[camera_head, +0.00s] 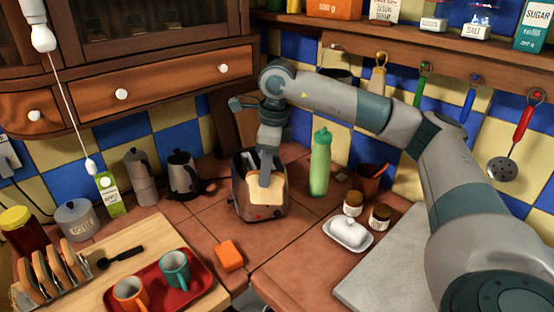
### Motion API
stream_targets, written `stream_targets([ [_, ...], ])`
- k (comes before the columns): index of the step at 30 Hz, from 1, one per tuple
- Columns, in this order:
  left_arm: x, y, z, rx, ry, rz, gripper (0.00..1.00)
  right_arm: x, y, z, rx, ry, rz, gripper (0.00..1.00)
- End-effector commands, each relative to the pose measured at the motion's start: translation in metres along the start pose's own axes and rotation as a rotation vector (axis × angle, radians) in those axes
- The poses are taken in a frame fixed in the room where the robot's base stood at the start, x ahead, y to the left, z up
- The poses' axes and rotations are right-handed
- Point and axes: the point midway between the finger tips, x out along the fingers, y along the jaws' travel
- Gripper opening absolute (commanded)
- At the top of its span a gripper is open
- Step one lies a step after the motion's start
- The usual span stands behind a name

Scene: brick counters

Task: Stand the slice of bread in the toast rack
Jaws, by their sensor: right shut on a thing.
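A slice of bread (268,194) with a brown crust is upright at the front of the dark toaster (243,171), in the middle of the view. My right gripper (265,178) points down and is shut on the slice, with a finger over its near face. I cannot tell whether the slice is still partly inside the toaster or just in front of it. The toast rack (56,284) is at the lower left on a wooden board and holds several brown slices. My left gripper is not in view.
A red tray (193,299) with two mugs and a black spoon (121,256) lie beside the rack. An orange block (229,256) is on the tiles. A green bottle (320,165) stands right of the toaster. A white butter dish (348,234) and jars are further right.

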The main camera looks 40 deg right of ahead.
Motion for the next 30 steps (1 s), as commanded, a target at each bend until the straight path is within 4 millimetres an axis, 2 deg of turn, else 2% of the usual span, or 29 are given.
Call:
stream_targets([
  [6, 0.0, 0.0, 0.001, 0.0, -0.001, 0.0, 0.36, 0.028, 0.046, 0.022, -0.5, 0.001, 0.071, 0.0],
  [15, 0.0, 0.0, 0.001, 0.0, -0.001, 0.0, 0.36, 0.064, 0.115, 0.038, -1.227, -0.003, 0.168, 0.0],
  [24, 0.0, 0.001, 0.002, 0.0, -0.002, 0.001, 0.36, 0.094, 0.184, 0.036, -1.946, -0.005, 0.271, 0.0],
  [30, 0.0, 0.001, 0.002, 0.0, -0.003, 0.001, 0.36, 0.105, 0.209, 0.029, -2.231, -0.011, 0.318, 0.0],
])
